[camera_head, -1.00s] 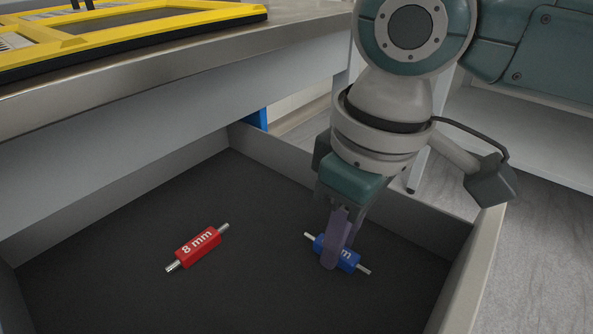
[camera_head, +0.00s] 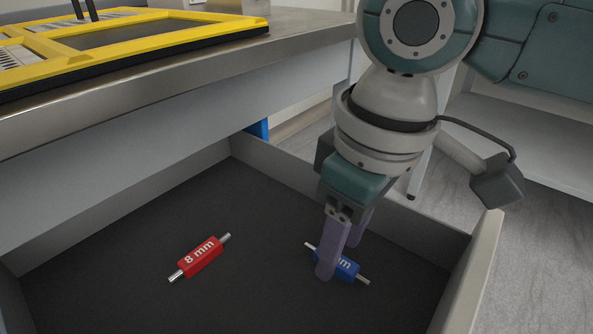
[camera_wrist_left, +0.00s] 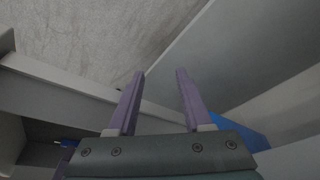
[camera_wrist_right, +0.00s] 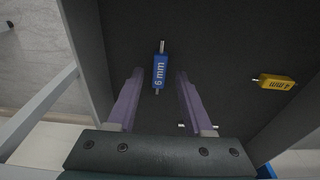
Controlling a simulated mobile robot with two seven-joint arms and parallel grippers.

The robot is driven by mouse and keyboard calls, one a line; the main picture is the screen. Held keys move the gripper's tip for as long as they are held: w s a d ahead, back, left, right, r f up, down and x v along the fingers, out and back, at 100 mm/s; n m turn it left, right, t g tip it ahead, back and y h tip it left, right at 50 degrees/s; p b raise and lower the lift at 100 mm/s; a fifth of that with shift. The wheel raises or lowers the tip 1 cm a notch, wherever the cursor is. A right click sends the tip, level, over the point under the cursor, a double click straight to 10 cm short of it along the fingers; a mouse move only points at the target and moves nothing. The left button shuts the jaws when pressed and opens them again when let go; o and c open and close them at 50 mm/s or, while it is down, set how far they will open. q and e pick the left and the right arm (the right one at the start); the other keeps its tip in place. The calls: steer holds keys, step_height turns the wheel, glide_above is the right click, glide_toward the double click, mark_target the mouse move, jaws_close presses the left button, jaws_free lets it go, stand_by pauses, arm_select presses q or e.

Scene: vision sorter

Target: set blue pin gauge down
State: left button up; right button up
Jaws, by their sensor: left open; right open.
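The blue pin gauge (camera_head: 343,267) lies on the dark floor of the drawer (camera_head: 480,255). My right gripper (camera_head: 338,260) is open, pointing down, with one finger covering part of the gauge. In the right wrist view the blue gauge (camera_wrist_right: 160,72), marked 6 mm, lies between and just beyond the open fingers, with a gap on each side. My left gripper (camera_wrist_left: 160,72) is open and empty in the left wrist view, away from the drawer floor.
A red 8 mm gauge (camera_head: 200,257) lies left of the blue one. A yellow 4 mm gauge (camera_wrist_right: 275,81) shows in the right wrist view. Drawer walls enclose them. A yellow-framed tray (camera_head: 50,46) sits on the counter (camera_head: 200,64). Bare floor separates the red and blue gauges.

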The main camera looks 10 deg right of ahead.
mark_target(350, 266)
step_height(350, 266, up, 11)
steer(key=s+p, duration=0.1)
steer(key=p, duration=0.4)
steer(key=shift+d, duration=0.4)
steer(key=shift+f, duration=0.1)
